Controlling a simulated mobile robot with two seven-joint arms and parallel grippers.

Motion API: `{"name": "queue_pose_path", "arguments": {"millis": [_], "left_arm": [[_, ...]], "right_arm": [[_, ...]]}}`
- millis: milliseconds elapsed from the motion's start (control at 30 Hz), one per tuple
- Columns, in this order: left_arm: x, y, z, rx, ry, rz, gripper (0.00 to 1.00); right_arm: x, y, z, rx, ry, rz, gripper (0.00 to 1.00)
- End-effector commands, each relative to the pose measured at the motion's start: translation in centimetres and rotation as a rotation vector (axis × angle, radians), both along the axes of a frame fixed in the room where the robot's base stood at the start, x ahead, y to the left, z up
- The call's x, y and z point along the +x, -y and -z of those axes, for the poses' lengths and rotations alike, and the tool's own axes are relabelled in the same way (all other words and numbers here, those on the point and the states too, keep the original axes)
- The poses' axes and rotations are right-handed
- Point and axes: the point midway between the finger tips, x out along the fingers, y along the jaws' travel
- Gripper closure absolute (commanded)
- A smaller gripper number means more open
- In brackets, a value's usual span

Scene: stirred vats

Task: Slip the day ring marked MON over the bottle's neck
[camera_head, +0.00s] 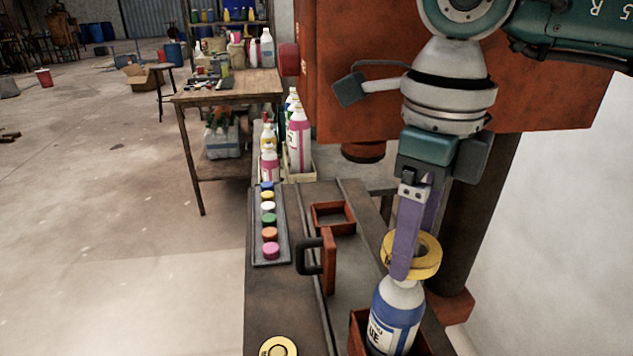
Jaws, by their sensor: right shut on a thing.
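A yellow day ring (428,266) is held in my right gripper (413,258), whose purple fingers are shut on it. A dark mark shows on the ring's left side, but I cannot read it. The bottle (397,318), white with a blue band and label, stands upright directly below the ring. The ring and fingers hide the bottle's neck, so I cannot tell whether the ring is around the neck or just above it. My left gripper is out of view.
The bottle stands in a red-brown square holder (357,333). A red handled block (329,262) and an empty red frame (333,218) lie to the left. A tray (256,232) holds several coloured caps. Another yellow disc (278,348) lies at the front edge.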

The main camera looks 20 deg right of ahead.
Motion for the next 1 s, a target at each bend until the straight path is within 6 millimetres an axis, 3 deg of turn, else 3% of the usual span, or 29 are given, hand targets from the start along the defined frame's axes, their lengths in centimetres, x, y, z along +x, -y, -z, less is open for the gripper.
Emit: {"name": "queue_pose_path", "arguments": {"millis": [1000], "left_arm": [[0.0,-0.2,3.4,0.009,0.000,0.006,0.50]], "right_arm": [[0.0,0.0,3.8,0.000,0.000,0.000,0.78]]}}
